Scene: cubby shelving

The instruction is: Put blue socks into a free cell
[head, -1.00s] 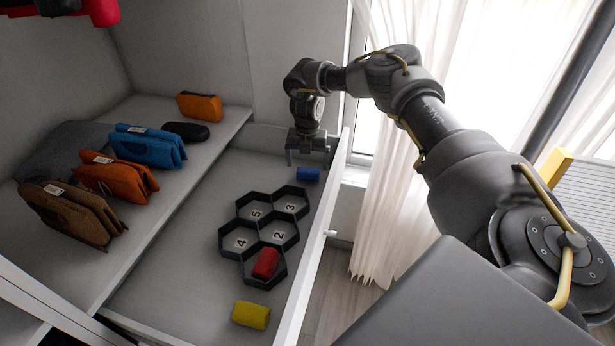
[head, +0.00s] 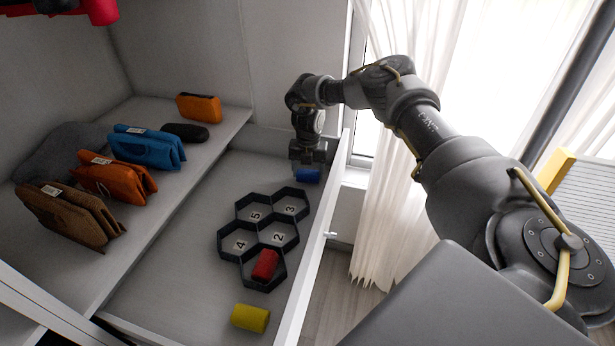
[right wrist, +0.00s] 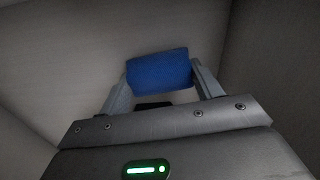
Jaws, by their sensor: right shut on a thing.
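The blue socks (head: 308,176) are a small rolled bundle at the far right corner of the drawer (head: 165,262). My right gripper (head: 307,172) is down over them. In the right wrist view the blue bundle (right wrist: 160,69) sits between the two fingers of the right gripper (right wrist: 160,80), which are shut on it. A dark hexagonal divider (head: 262,254) stands in the drawer. Its cells marked 5, 3, 4 and 2 look empty. The red socks (head: 265,264) lie in the front cell. My left gripper is not in view.
Yellow socks (head: 250,317) lie loose at the drawer's near end. The drawer's right wall (head: 311,247) runs close beside the divider. Folded bags (head: 147,146) stand on the shelf at left. The drawer floor left of the divider is clear.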

